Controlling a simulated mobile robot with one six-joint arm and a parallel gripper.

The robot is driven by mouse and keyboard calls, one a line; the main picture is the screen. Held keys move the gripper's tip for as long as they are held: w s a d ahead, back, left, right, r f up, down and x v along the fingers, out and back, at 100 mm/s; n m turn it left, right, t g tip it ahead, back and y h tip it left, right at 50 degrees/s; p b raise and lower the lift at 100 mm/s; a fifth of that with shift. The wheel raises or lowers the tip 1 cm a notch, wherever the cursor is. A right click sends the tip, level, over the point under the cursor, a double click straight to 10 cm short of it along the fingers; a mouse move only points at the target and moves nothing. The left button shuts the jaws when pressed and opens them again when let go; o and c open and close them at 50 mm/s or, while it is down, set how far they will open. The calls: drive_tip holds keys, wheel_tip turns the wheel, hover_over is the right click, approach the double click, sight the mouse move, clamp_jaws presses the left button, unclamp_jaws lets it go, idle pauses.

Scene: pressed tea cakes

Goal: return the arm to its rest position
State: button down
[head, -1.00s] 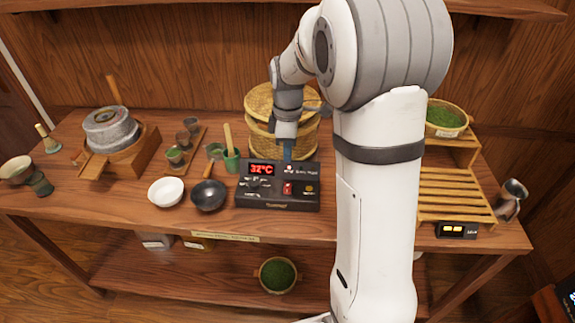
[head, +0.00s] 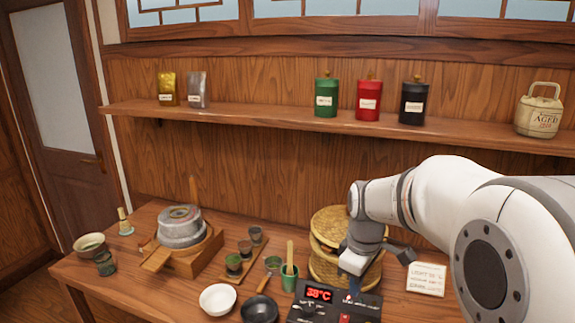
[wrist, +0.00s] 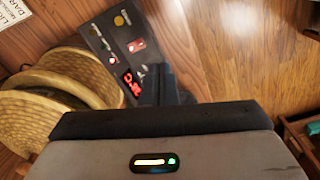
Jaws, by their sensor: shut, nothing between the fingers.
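My arm reaches in from the right in the head view, with my gripper (head: 350,264) low in front of the stacked woven steamer baskets (head: 328,222), just behind the black heater panel (head: 312,313). Its fingers are together and hold nothing. In the wrist view my gripper (wrist: 166,84) points at the tabletop beside the heater panel (wrist: 118,42), which has a red display. The steamer baskets (wrist: 60,85) are at left there. I cannot tell whether the fingers touch the panel.
A stone mill (head: 182,228), a white bowl (head: 217,299), a black bowl (head: 259,309) and a green whisk cup (head: 289,277) stand left of the panel. A wall shelf (head: 270,120) with tins runs above.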

drive_tip(key=s+r+m+t, duration=0.2)
drive_tip(key=s+m, duration=0.8)
drive_tip(key=s, duration=0.6)
drive_tip(key=shift+a+t, duration=0.35)
drive_tip(key=shift+t, duration=0.15)
drive_tip(key=shift+s, duration=0.1)
